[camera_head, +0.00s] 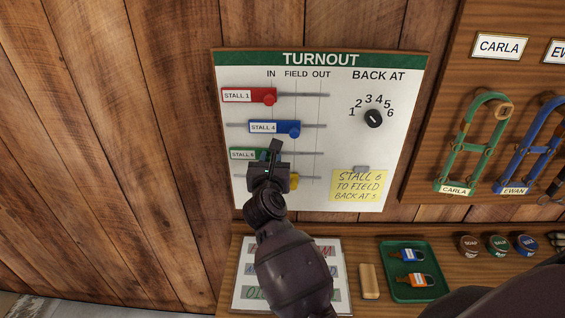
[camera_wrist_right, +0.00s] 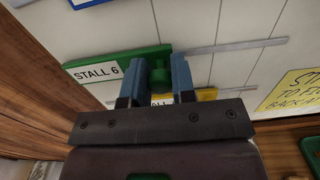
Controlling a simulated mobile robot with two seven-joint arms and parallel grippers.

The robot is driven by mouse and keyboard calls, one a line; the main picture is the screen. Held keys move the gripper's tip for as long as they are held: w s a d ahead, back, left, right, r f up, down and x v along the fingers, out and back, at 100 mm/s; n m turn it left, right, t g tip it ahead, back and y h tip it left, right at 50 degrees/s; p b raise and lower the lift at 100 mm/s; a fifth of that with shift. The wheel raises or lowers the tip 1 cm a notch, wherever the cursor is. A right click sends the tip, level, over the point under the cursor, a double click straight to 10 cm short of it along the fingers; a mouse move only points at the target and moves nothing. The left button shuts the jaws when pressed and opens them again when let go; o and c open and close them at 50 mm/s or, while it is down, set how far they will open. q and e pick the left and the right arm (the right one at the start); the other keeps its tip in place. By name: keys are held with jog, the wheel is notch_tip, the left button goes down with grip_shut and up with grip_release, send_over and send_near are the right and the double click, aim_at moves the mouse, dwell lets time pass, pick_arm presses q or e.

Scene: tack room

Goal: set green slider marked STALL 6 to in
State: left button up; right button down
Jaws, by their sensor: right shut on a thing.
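The green slider marked STALL 6 (camera_wrist_right: 95,72) sits on the third rail of the white TURNOUT board (camera_head: 400,75). In the head view its label (camera_head: 241,154) shows, and my arm hides its knob. My right gripper (camera_head: 274,150) is at the board, in front of this slider. In the right wrist view its two blue-grey fingers (camera_wrist_right: 170,80) are shut on the green knob, one on each side. The knob appears to be at the first column line, under IN. My left gripper is not in view.
The red STALL 1 slider (camera_head: 262,96) is at IN and the blue STALL 4 slider (camera_head: 283,128) at FIELD. A yellow slider (camera_wrist_right: 206,95) sits just below the green one. A dial (camera_head: 373,118) and yellow note (camera_head: 357,186) are at right. A shelf below holds a green tray (camera_head: 396,296).

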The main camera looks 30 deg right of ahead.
aim_at(267, 75)
jog(key=shift+a, duration=0.15)
jog(key=c, duration=1.4)
grip_release()
jog(key=shift+w, duration=0.1)
jog(key=o, duration=0.5)
jog(key=shift+a, duration=0.15)
jog(key=shift+c, duration=0.2)
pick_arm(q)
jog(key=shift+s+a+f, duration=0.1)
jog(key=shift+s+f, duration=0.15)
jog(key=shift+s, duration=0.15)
pick_arm(e)
jog(key=shift+r, duration=0.5)
notch_tip(267, 75, up, 18)
jog(key=shift+f+p, duration=0.1)
jog(key=shift+p, duration=1)
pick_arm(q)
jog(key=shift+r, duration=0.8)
pick_arm(e)
jog(key=shift+r, duration=0.65)
